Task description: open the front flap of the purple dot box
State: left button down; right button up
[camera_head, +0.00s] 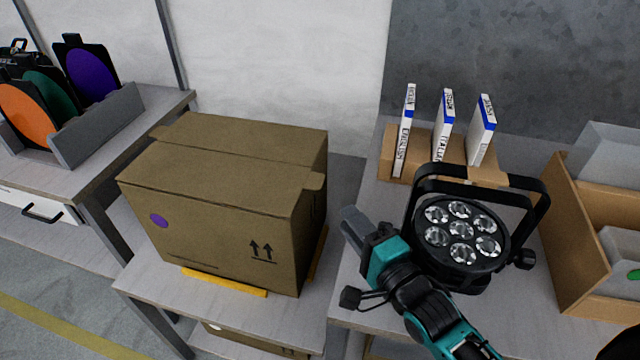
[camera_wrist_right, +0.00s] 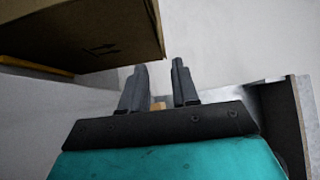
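The purple dot box (camera_head: 210,225) is a brown cardboard box on a low grey table, with a purple dot (camera_head: 158,221) on its front. Its front flap (camera_head: 215,178) lies flat over the top, with a seam between it and the rear flap (camera_head: 235,135). A small tab sticks out at the right edge. My right gripper (camera_head: 352,222) is to the right of the box, apart from it. In the right wrist view the right gripper (camera_wrist_right: 159,68) has its fingers apart with nothing between them; the box (camera_wrist_right: 80,35) is at upper left. My left gripper is out of view.
A yellow frame (camera_head: 230,284) shows under the box. A black par can (camera_head: 460,235) stands on the right table beside my right arm. Books (camera_head: 405,130) stand behind it, an open carton (camera_head: 575,240) at far right. Coloured filters (camera_head: 92,72) sit on the left table.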

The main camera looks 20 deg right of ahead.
jog(key=w+a, duration=0.1)
jog(key=w, duration=0.9)
jog(key=shift+w+a, duration=0.25)
grip_shut()
dwell(1.0)
